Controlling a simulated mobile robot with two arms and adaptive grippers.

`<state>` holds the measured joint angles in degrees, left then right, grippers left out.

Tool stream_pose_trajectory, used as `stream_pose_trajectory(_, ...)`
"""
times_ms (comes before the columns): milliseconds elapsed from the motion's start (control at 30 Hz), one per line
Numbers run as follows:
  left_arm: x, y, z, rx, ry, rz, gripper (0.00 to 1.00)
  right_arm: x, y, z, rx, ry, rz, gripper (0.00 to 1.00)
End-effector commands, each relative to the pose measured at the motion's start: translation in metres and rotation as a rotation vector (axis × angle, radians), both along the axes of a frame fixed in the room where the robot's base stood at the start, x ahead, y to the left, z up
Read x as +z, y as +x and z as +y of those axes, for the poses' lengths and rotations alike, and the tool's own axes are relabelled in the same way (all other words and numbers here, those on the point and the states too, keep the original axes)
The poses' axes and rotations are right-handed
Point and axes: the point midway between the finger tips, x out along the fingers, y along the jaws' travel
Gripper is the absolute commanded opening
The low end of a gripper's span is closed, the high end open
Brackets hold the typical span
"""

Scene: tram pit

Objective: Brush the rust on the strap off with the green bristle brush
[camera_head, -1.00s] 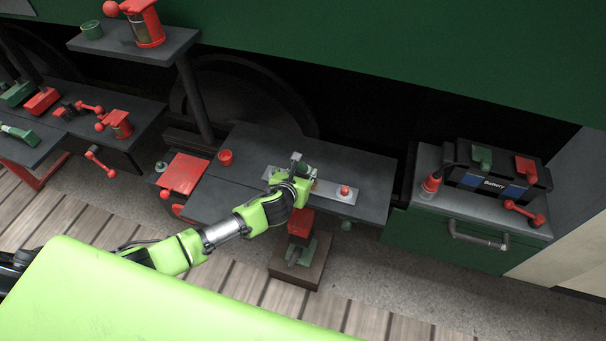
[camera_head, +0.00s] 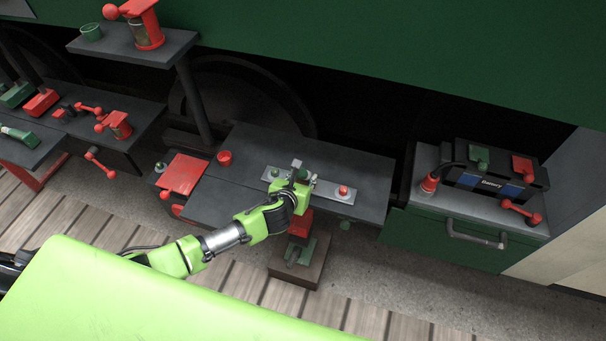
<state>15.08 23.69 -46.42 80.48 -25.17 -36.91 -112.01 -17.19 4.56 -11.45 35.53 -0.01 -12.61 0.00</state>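The strap (camera_head: 330,188) is a flat grey metal bar lying on the dark bench. A red knob (camera_head: 343,191) is at its right part and a small green knob (camera_head: 275,172) at its left end. My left gripper (camera_head: 299,174) is over the middle of the strap and hides part of it. A small grey and green piece shows at its fingers; I cannot tell if this is the green bristle brush. Whether the fingers are shut is hidden, and I cannot make out rust on the visible strap. My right gripper is not in view.
The dark bench (camera_head: 235,200) carries a red cup (camera_head: 225,158) left of the strap. A red tray (camera_head: 183,173) is further left. A battery (camera_head: 492,175) stands on the cabinet at right. A raised shelf (camera_head: 130,48) is at back left. The bench's right end is clear.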

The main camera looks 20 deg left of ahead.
Motion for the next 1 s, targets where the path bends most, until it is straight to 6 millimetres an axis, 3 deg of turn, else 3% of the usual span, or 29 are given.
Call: stream_pose_trajectory(1000,-0.003,-0.040,-0.021,0.000,-0.001,0.004,0.04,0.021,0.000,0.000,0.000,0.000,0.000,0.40)
